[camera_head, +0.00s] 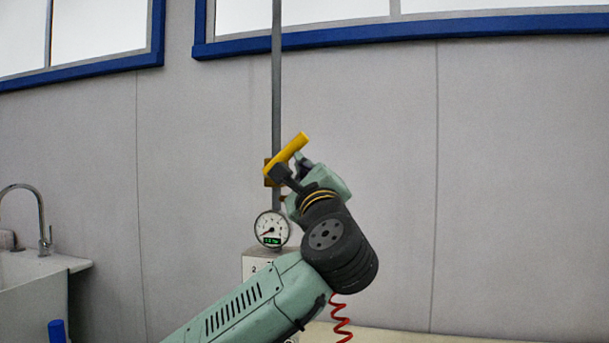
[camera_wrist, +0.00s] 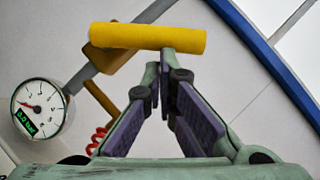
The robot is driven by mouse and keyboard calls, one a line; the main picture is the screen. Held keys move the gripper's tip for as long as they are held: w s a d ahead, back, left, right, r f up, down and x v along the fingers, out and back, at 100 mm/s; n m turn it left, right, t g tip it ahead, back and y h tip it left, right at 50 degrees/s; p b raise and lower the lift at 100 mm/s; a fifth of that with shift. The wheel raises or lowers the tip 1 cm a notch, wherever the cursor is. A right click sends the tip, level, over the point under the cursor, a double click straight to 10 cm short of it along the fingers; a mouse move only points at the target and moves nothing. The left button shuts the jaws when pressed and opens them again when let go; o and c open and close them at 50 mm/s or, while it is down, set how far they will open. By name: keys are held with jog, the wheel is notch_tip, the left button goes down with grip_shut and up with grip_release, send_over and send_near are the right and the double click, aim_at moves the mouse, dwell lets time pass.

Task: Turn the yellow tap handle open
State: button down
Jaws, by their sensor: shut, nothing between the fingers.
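The yellow tap handle (camera_head: 286,154) is a short bar on a brass valve body (camera_head: 268,172), set on a vertical grey pipe. In the head view the handle slants up to the right. In the wrist view the handle (camera_wrist: 148,37) lies nearly level across the top, in front of the valve body (camera_wrist: 107,61). My gripper (camera_wrist: 166,54) is shut and empty, its fingertips at the handle's lower edge near its right part. I cannot tell whether they touch it. In the head view my gripper (camera_head: 282,174) is just below the handle, its fingers partly hidden.
A round dial gauge (camera_head: 272,229) with a green display sits below the valve, above a white box (camera_head: 257,264). A red coiled hose (camera_head: 342,322) hangs below my wrist. A sink with a tap (camera_head: 42,222) stands at the left. The wall to the right is clear.

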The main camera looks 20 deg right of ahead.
aim_at(292, 143)
jog(key=shift+w+a+r+n+g+y+p, duration=0.2)
jog(key=shift+a+r+n+y+p, duration=0.15)
jog(key=shift+r+n, duration=0.35)
jog(key=shift+w+a+r+n+g+y+p, duration=0.2)
jog(key=shift+r+n+y+p, duration=0.2)
jog(key=shift+r+n, duration=0.25)
jog(key=shift+w+a+r+n+g+y+p, duration=0.1)
jog(key=shift+a+r+n+g+y+p, duration=0.2)
jog(key=shift+r+n, duration=0.35)
jog(key=shift+w+a+r+n+p, duration=0.4)
jog(key=shift+a+r+n, duration=0.1)
jog(key=shift+r+n, duration=0.1)
jog(key=shift+g, duration=0.3)
